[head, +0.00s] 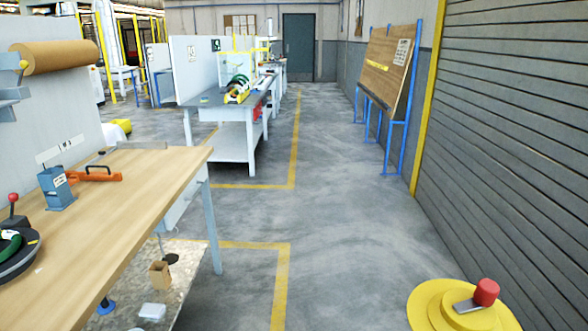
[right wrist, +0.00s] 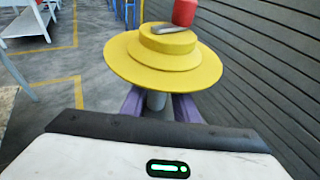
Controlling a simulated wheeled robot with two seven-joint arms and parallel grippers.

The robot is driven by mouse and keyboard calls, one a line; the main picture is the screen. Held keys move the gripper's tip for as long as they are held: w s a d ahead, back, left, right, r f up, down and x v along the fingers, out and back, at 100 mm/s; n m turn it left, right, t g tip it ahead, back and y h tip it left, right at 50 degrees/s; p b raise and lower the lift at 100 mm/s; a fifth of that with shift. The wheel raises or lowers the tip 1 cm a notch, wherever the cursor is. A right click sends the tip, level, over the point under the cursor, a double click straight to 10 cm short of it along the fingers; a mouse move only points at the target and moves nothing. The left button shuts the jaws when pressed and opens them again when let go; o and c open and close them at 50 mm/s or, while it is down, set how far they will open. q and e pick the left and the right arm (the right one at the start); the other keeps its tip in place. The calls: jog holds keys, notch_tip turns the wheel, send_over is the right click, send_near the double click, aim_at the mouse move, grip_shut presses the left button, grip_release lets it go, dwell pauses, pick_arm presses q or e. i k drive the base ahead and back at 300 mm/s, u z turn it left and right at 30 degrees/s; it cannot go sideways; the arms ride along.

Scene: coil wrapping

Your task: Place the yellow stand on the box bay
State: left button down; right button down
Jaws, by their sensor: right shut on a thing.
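The yellow stand (head: 436,313) is at the bottom right of the head view, a round stepped disc with a red knob and a grey metal piece on top. In the right wrist view the stand (right wrist: 125,60) fills the upper middle, with a grey post under its disc. My right gripper (right wrist: 158,104) is shut on that post, with a purple finger on each side. The disc hides the fingers in the head view. My left gripper is not in view. I cannot tell which place is the box bay.
A wooden workbench (head: 130,200) stands at the left, with a small cardboard box (head: 160,275) on its lower shelf. A second bench (head: 215,100) stands farther ahead. A ribbed shutter (head: 510,140) lines the right, near a board on blue legs (head: 390,65). The grey floor (head: 340,220) between is clear.

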aim_at(142, 159)
jog(key=z, duration=0.1)
jog(key=i, duration=2.4)
jog(key=u, duration=1.7)
jog(key=i, duration=0.85)
jog(key=u, duration=1.2)
jog(key=i, duration=0.2)
jog(key=u, duration=0.1)
